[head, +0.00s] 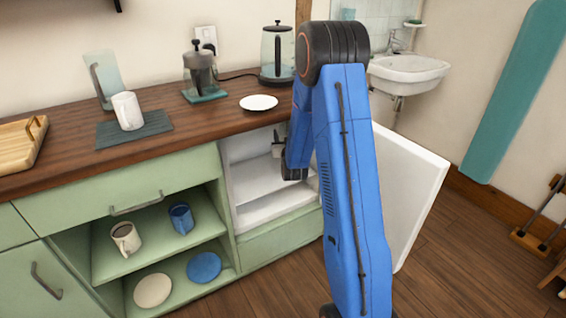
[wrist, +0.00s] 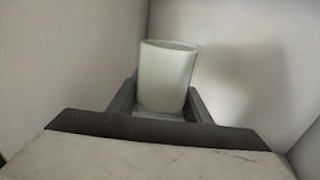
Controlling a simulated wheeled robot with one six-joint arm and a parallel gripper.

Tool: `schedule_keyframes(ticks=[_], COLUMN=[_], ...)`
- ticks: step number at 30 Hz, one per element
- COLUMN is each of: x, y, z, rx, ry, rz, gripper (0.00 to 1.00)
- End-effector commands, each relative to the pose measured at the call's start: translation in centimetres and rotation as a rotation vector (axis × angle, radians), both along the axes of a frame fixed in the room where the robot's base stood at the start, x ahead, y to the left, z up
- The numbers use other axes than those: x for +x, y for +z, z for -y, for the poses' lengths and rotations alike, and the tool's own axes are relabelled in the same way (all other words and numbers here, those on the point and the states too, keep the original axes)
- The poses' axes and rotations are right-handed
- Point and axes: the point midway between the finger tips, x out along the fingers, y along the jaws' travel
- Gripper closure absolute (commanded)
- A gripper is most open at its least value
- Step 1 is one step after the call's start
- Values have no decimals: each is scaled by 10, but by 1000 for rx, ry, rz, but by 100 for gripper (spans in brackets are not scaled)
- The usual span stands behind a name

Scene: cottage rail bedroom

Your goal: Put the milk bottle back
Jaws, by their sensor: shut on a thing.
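The milk bottle (wrist: 167,75) shows in the wrist view as a pale, whitish-green, upright vessel. My gripper (wrist: 164,97) is shut on it, with a dark finger on each side. Pale walls surround it in the wrist view. In the head view, my arm reaches into the small white fridge (head: 262,178) under the counter. Its white door (head: 412,190) stands open to the right. My arm hides part of the fridge, and I cannot make out the bottle in the head view. I cannot tell whether the bottle's base touches the shelf.
The wooden counter (head: 60,140) above holds a white mug (head: 127,110) on a dark mat, a white plate (head: 258,102), a French press (head: 198,72) and a kettle (head: 277,50). Open green shelves left of the fridge hold mugs and plates. The floor at the right is mostly clear.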

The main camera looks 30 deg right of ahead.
Motion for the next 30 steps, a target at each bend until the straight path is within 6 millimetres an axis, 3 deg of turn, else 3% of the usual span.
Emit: schedule_keyframes(ticks=[9,19,30], x=[0,0,0], y=[-45,-63,-96], z=[0,0,0], rx=[1,0,-1], ry=[0,0,0], rz=[-3,-2,-1], gripper=[92,92,92])
